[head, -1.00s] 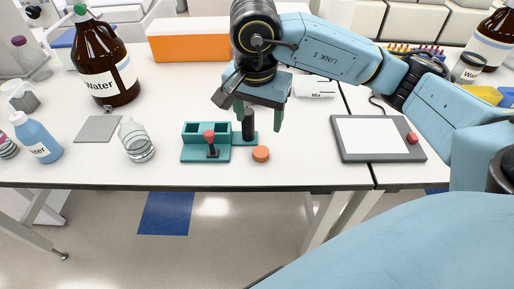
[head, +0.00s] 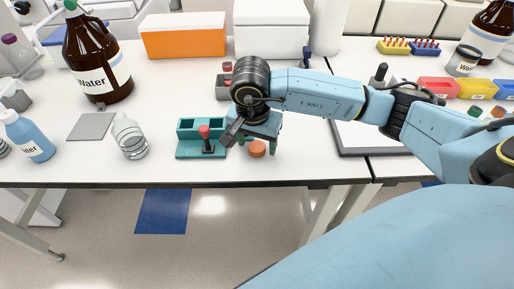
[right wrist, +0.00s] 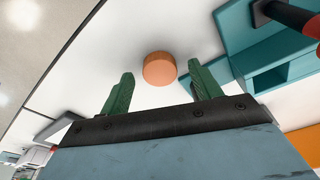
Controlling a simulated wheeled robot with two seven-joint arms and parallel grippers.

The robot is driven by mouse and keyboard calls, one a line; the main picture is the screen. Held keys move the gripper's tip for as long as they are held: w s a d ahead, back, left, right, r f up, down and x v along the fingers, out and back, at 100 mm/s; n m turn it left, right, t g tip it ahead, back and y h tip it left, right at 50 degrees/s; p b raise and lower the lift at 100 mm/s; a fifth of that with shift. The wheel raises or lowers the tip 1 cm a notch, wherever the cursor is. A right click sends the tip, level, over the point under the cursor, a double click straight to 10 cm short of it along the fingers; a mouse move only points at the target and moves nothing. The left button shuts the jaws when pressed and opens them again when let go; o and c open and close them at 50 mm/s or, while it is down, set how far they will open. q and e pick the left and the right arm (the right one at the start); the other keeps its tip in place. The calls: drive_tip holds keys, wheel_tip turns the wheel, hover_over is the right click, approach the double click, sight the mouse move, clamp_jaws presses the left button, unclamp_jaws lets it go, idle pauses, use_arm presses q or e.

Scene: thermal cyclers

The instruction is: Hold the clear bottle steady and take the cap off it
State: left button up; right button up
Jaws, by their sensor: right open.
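The clear bottle (head: 131,143) stands on the table left of centre in the head view, and its neck looks open with no cap on it. An orange round cap (head: 257,149) lies on the white table near the front edge, right of the teal fixture. It also shows in the right wrist view (right wrist: 160,68). My right gripper (head: 259,143) is open over the orange cap, pointing down. In the right wrist view its two green fingers (right wrist: 159,80) are apart, with the cap beyond and between their tips, not gripped. My left gripper is not in view.
The teal fixture (head: 187,150) with a red-topped lever stands just left of my right gripper. A grey square pad (head: 91,126), a brown Water bottle (head: 95,60) and a blue bottle (head: 33,140) are further left. A framed white board (head: 370,139) lies right.

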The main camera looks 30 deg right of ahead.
drive_tip(key=shift+f, duration=0.25)
drive_tip(key=c, duration=1.1)
drive_tip(key=shift+r, duration=0.15)
